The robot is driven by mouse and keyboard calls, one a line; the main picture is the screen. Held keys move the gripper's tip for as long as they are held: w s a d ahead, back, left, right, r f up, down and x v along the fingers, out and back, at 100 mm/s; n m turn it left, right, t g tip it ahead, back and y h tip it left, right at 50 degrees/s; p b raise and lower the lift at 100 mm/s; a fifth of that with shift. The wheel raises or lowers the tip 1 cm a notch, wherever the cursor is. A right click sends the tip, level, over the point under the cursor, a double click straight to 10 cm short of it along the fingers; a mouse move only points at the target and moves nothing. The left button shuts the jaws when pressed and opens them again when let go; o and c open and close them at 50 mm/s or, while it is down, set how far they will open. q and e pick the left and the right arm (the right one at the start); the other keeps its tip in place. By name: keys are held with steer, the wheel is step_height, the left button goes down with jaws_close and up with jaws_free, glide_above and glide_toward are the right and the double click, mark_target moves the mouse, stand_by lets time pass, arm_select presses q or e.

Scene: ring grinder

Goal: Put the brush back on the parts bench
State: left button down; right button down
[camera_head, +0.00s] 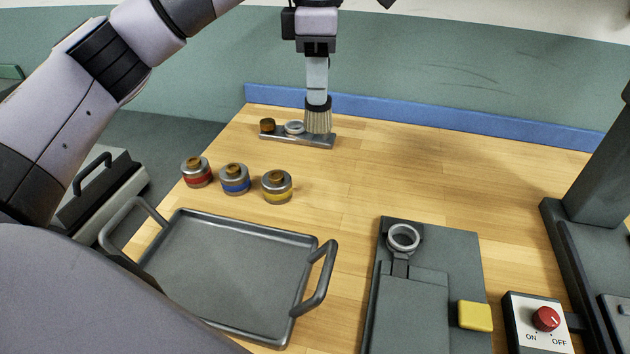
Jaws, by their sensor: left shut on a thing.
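My left gripper (317,70) is shut on the brush (318,120) near the back of the wooden parts bench (430,180). The brush is upright, with its dark collar and pale bristles pointing down. The bristles are at the right end of a small grey metal holder (292,139). I cannot tell whether they touch it. The handle is mostly hidden by the gripper. My right gripper is not in view.
A brown piece (267,125) and a metal ring (294,127) sit on the holder. Red (197,177), blue (235,185) and yellow (277,192) banded pots stand nearer. A grey tray (318,240), a ring fixture (455,260) and a switch box (525,340) occupy the front. The bench's back right is clear.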

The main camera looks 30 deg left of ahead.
mark_target(317, 109)
arm_select(q)
step_height(317, 109, down, 17)
steer(key=shift+r+p, duration=0.1)
steer(key=shift+p, duration=0.25)
steer(key=shift+f, duration=0.25)
steer(key=c, duration=0.9)
jaws_free()
steer(key=shift+o, duration=0.2)
steer(key=shift+r, duration=0.1)
step_height(317, 109, up, 12)
steer(key=shift+r+b, duration=0.15)
steer(key=shift+b, duration=0.45)
